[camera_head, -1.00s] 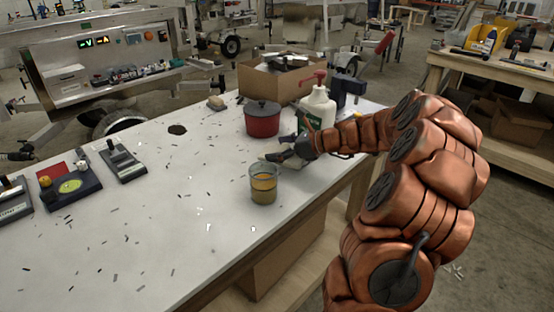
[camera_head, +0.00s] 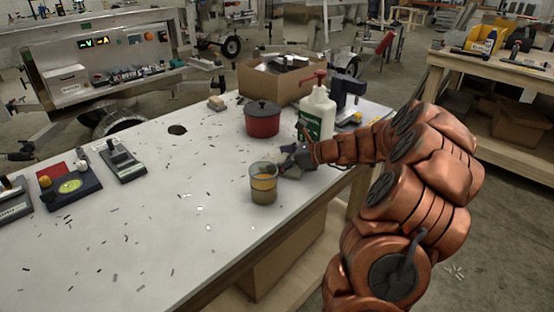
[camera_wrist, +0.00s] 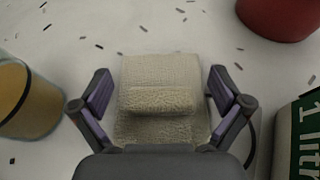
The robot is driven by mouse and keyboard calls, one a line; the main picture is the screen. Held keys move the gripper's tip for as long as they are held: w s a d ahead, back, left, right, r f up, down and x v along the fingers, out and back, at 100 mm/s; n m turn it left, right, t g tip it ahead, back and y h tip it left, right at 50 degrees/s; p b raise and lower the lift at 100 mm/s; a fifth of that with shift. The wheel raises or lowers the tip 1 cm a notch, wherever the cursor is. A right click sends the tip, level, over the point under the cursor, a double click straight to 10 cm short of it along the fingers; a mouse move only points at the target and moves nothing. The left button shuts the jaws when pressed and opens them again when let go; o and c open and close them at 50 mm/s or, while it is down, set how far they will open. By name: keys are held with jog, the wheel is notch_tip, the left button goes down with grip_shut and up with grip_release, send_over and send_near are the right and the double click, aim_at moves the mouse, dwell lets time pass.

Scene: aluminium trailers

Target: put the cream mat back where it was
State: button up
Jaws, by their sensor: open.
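The cream mat (camera_wrist: 160,75) lies on the white tabletop in the wrist view, with a coarse woven texture. A raised cream band, perhaps a fold, crosses its middle; I cannot tell if it is a separate piece. My gripper (camera_wrist: 160,92) is open, one finger on each side of the mat, with a gap on both sides. In the head view my gripper (camera_head: 288,163) is low over the table, just behind and right of the glass of amber liquid (camera_head: 263,185). There the mat is mostly hidden by the gripper and glass.
The glass (camera_wrist: 28,98) stands close left of my gripper. A red pot (camera_head: 262,120) is behind it, and a white-and-green pump bottle (camera_head: 317,112) stands close on the right. A cardboard box (camera_head: 270,80) is farther back. The table's left middle is mostly clear, with scattered dark bits.

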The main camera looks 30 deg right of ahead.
jog(key=shift+s+d+r, duration=0.1)
jog(key=shift+s+r, duration=0.05)
jog(key=shift+r, duration=0.05)
jog(key=v, duration=1.1)
jog(key=shift+s+d, duration=0.2)
jog(key=shift+s, duration=0.1)
dwell(0.3)
